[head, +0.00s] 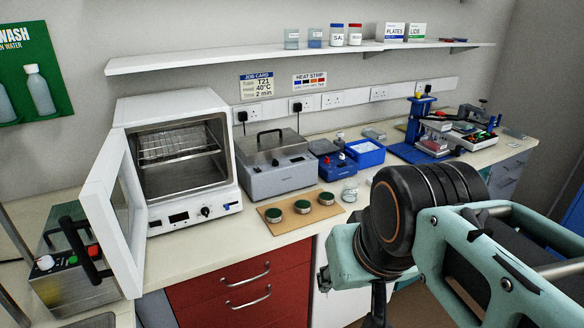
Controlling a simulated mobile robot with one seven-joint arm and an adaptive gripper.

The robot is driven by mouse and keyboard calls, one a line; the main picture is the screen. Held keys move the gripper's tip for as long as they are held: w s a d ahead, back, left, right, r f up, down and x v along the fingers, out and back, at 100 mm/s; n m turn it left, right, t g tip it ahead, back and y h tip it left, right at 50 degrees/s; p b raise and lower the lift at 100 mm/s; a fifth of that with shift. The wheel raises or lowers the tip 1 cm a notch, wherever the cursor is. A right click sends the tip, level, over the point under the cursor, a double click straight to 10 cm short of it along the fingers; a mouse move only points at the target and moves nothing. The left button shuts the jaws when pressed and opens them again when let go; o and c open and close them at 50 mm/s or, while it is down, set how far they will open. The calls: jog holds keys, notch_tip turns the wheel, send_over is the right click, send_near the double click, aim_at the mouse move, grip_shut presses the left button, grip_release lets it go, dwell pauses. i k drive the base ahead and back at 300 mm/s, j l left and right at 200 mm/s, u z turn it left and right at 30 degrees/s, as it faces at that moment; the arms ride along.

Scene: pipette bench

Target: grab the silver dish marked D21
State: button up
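Three small round dishes stand in a row on a wooden board at the front of the bench: a left one (269,226), a middle one (302,207) and a right one (326,198). They have dark green tops and pale metallic rims. No D21 mark is readable on any of them, so I cannot tell which dish bears it. My arm is at the right, in front of the bench and apart from the dishes. My gripper's fingers do not show.
The wooden board (272,209) lies near the bench's front edge. An oven (172,228) with its door open (112,212) stands left. A lidded metal bath (272,180) stands behind the board. A blue tray (365,160), a glass jar (350,191) and blue apparatus (414,118) are farther right.

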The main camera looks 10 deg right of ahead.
aim_at(302, 207)
jog(key=i+j+z, duration=0.15)
jog(key=i+z, duration=0.3)
jog(key=i+j+z, duration=0.3)
jog(key=z, duration=0.15)
jog(key=i+j+z, duration=0.25)
jog(key=j+z, duration=0.2)
jog(key=i+l, duration=0.1)
jog(key=l, duration=0.15)
jog(key=i+l, duration=0.1)
jog(key=l, duration=0.15)
jog(key=k+j, duration=0.1)
jog(key=j, duration=0.15)
jog(key=k+j, duration=0.1)
jog(key=j, duration=0.2)
